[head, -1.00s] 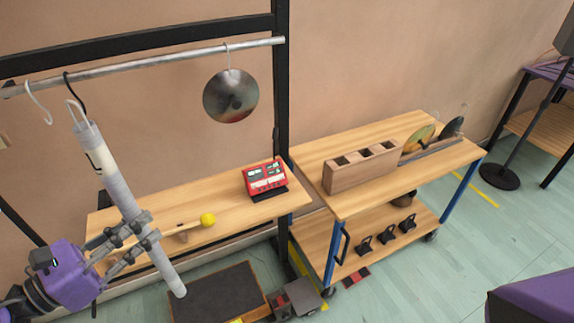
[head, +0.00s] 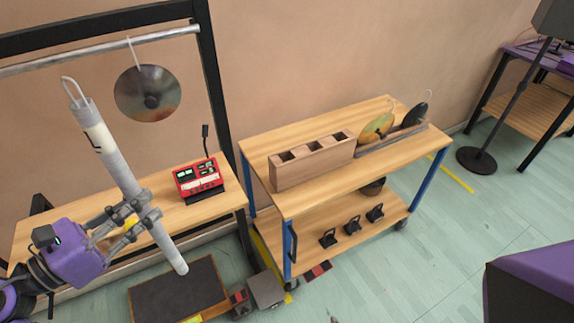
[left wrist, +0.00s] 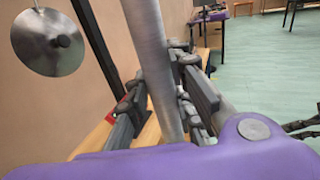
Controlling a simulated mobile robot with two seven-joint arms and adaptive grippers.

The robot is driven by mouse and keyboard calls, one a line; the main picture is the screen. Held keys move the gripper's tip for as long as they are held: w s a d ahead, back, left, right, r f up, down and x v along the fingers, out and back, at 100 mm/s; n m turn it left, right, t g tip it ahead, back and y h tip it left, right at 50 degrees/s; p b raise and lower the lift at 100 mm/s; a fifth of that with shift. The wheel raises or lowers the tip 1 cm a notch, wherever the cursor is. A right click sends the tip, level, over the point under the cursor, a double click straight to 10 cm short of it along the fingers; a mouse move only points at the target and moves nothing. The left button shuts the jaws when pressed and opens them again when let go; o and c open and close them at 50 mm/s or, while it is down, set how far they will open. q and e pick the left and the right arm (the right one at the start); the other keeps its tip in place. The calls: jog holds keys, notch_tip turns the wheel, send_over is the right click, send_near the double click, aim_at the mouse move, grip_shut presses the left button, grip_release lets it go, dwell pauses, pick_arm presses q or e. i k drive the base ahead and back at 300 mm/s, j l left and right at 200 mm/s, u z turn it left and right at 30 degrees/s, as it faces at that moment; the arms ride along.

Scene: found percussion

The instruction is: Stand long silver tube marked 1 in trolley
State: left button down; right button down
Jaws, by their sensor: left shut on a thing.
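My left gripper (head: 134,213) is shut on the long silver tube (head: 122,172), around its lower half. The tube is tilted, its top leaning left, with a wire loop at the top end and a white band bearing a dark mark near it. The tube also shows between the fingers in the left wrist view (left wrist: 151,60). It hangs clear in front of the shelf. The trolley (head: 262,147) stands to the right, with blue legs and wooden shelves. On its top is a wooden block (head: 312,164) with three square openings. My right gripper is not in view.
Two discs, one brassy (head: 376,128) and one dark (head: 415,115), stand in a rack on the trolley. A round metal plate (head: 140,90) hangs from the rail. A red device (head: 199,179) sits on the wooden shelf (head: 60,225). Several dark clamps lie on the trolley's lower shelf.

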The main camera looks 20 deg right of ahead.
aim_at(312, 171)
jog(key=i+l, duration=0.1)
jog(key=l, duration=0.35)
jog(key=i+l, duration=0.1)
jog(key=l, duration=0.35)
jog(key=i+l+z, duration=0.1)
jog(key=l, duration=0.35)
jog(key=i+l, duration=0.1)
jog(key=l, duration=0.4)
